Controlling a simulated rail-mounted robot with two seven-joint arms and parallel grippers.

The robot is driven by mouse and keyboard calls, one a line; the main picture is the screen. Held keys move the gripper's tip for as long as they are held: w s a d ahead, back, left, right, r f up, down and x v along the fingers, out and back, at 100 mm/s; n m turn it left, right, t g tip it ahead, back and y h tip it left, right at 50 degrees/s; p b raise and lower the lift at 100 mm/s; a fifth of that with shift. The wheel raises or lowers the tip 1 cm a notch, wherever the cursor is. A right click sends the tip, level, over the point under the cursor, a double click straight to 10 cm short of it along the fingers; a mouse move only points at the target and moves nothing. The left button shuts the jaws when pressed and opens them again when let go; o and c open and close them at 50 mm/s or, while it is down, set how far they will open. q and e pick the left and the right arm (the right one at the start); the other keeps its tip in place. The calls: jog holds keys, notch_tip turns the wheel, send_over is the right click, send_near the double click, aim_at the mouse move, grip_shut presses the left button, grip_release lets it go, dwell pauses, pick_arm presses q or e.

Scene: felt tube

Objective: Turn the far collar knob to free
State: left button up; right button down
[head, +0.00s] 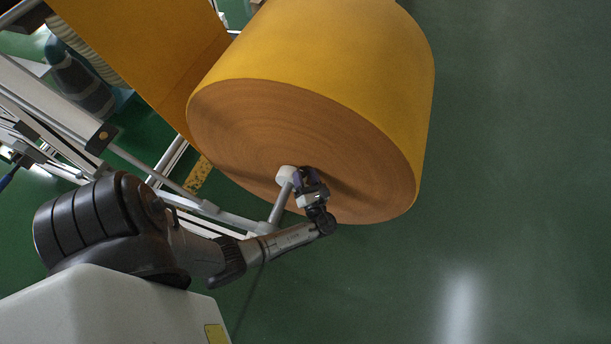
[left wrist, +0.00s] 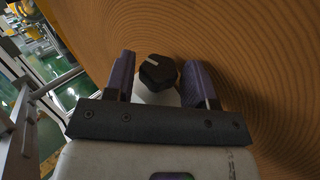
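The black knob (left wrist: 157,72) has several flat sides and a short pale line on its face, near the top edge. It sits on a pale collar (left wrist: 155,95) in front of the roll's end face. My left gripper (head: 308,180) is at the collar. In the left wrist view its two purple-lined fingers (left wrist: 158,80) stand apart on either side of the knob, with small gaps visible. My right gripper is not in view.
The large orange-yellow felt roll (head: 330,60) fills the space right behind my left gripper. A grey shaft (head: 280,205) and metal frame rails (head: 130,160) run close to my left arm. The green floor (head: 520,150) at right is clear.

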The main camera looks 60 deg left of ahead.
pick_arm(q)
jog(key=shift+d, duration=0.1)
jog(key=shift+s+d, duration=0.1)
jog(key=shift+d, duration=0.2)
jog(key=p+v, duration=0.2)
jog(key=v, duration=1.1)
jog(key=shift+o, duration=0.3)
jog(key=shift+f, duration=0.1)
